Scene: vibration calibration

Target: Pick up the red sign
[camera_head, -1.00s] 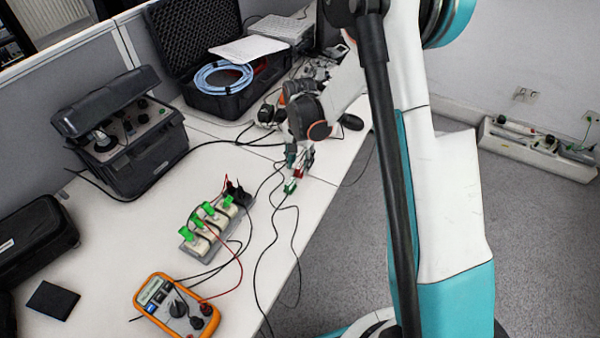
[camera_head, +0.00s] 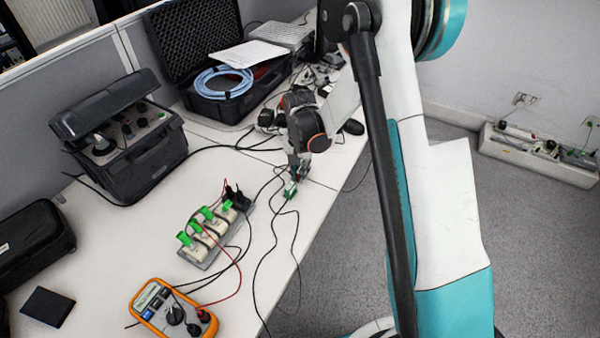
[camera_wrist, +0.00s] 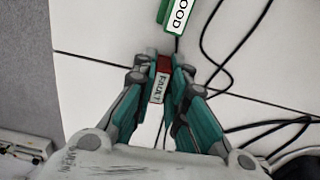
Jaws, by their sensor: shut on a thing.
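The red sign (camera_wrist: 161,80) shows in the wrist view as a small red block with a white label reading "FAULT". It sits between the two teal fingers of my gripper (camera_wrist: 162,62), which are shut on it. In the head view my gripper (camera_head: 299,176) is low over the table's right part, and the sign is mostly hidden there. A green sign (camera_wrist: 181,14) with a label ending in "OOD" lies just ahead of my fingertips in the wrist view. It is also in the head view (camera_head: 290,190). I cannot tell whether the red sign touches the table.
A strip with several green-topped sockets (camera_head: 216,234) stands left of my gripper. An orange multimeter (camera_head: 172,312) lies in front. Black cables (camera_head: 262,262) run across the table (camera_head: 110,235). An open black case (camera_head: 205,50) and a dark instrument box (camera_head: 125,140) stand behind.

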